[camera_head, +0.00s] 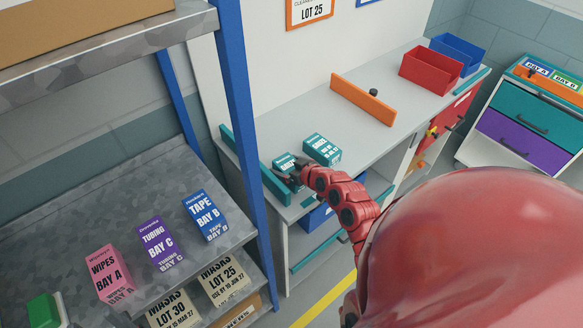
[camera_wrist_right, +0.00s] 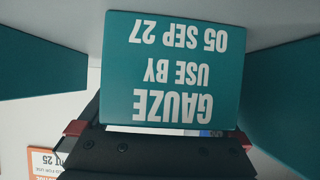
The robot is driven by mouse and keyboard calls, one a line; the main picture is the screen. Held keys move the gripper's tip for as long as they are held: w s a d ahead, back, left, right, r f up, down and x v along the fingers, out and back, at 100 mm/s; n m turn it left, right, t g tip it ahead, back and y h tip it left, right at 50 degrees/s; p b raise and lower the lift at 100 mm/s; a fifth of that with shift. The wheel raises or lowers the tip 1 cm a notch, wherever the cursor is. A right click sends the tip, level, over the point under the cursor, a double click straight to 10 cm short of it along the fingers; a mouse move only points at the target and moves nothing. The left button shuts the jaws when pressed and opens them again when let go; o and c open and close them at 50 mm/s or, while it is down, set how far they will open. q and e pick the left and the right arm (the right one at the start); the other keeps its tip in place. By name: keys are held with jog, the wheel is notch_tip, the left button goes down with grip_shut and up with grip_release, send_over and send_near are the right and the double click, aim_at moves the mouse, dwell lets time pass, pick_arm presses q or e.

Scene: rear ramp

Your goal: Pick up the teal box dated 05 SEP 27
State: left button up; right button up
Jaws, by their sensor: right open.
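Two teal boxes stand on the grey counter in the head view: one (camera_head: 284,161) is partly hidden by my right gripper, the other (camera_head: 322,149) stands just to its right. In the right wrist view a teal box (camera_wrist_right: 172,75) fills the middle, its upside-down label reading GAUZE, USE BY 05 SEP 27. My right gripper (camera_head: 286,177) is open at the left box. In the wrist view its dark jaws show at both lower sides of the dated box, partly hidden by it; I cannot tell whether they touch it. My left gripper is not in view.
A teal rail (camera_head: 252,162) runs along the counter's left end, close to my gripper. An orange divider (camera_head: 362,101) stands farther right, with red (camera_head: 431,68) and blue (camera_head: 460,50) bins beyond. A shelf with a blue post (camera_head: 240,110) and several boxes stands at left.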

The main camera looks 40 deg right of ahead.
jog(key=c, duration=1.3)
jog(key=shift+c, duration=0.2)
jog(key=shift+r, duration=0.1)
